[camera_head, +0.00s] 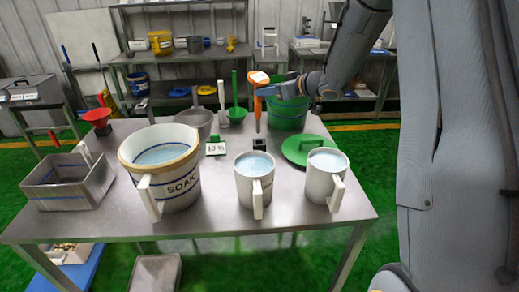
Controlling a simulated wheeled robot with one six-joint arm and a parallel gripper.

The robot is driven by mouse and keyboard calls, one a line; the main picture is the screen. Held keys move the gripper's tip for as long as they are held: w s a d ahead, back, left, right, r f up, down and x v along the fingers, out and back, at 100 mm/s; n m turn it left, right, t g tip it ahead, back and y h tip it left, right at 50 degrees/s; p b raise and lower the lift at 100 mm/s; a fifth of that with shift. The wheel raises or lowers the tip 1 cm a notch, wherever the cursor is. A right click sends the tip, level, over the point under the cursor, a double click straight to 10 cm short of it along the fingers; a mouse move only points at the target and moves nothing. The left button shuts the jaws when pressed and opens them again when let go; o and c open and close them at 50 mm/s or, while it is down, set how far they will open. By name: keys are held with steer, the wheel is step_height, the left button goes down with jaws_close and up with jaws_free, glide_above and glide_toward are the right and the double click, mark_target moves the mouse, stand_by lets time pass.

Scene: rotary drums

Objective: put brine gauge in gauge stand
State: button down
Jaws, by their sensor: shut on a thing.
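The brine gauge (258,77), orange with a white face and a thin stem pointing down, is in the head view at the middle of the table's far side. My gripper (268,91) comes in from the right and is shut on the gauge just below its head. The gauge is upright. Below the stem is a small black block, which looks like the gauge stand (259,145). The stem's lower end appears just above the stand; I cannot tell whether they touch.
A white SOAK tub (180,192) and two water-filled jugs (243,185) (318,185) stand in front. A green bucket (289,117) is behind my gripper, with a green lid (298,144) nearby. A 10% card (216,149) is left of the stand. A grey bin (63,203) stands far left.

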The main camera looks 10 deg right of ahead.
mark_target(259, 106)
step_height(259, 106, down, 10)
steer(key=p, duration=0.2)
steer(key=shift+r, duration=0.15)
stand_by(0.4)
steer(key=c, duration=1.6)
jaws_free()
steer(key=shift+f, duration=0.2)
steer(key=shift+r, duration=0.1)
